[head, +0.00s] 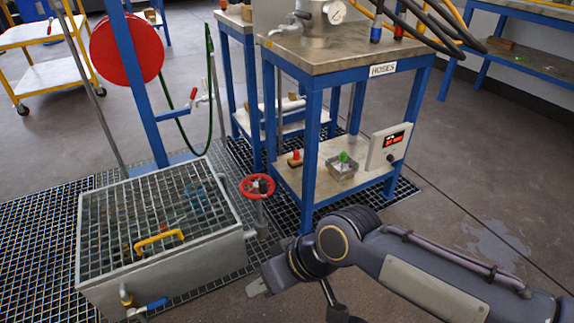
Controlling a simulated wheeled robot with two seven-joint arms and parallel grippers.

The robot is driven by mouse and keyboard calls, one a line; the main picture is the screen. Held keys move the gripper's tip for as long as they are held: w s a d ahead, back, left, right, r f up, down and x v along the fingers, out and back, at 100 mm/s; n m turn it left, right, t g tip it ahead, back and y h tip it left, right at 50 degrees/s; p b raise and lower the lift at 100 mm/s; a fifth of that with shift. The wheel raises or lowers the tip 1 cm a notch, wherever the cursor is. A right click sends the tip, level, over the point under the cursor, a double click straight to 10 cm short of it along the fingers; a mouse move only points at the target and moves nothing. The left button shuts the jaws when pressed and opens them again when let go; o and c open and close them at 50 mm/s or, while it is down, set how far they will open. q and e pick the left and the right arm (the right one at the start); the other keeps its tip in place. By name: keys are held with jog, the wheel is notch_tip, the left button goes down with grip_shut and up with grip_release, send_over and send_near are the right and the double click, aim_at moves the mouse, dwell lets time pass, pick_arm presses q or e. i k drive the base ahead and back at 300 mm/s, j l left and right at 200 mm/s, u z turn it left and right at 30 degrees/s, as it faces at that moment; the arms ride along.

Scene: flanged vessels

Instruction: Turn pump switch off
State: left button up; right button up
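A white box with a red lit display (387,147) and a dark knob below it stands at the right end of the blue table's lower shelf. A small metal box with a green button (343,158) sits on that shelf to its left. Further left is a small red button or knob (295,158). No label shows which of these is the pump switch. My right gripper (260,288) is at the lower middle, in front of the table and apart from these things. Its fingers are seen too edge-on to judge the opening. My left gripper is out of view.
A red handwheel valve (257,186) stands left of the table. A grated metal basin (160,225) with a yellow handle fills the lower left. A metal vessel with a gauge (318,22) stands on the table top (350,55). Open floor lies to the right.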

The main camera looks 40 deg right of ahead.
aim_at(390, 158)
jog(key=z, duration=2.25)
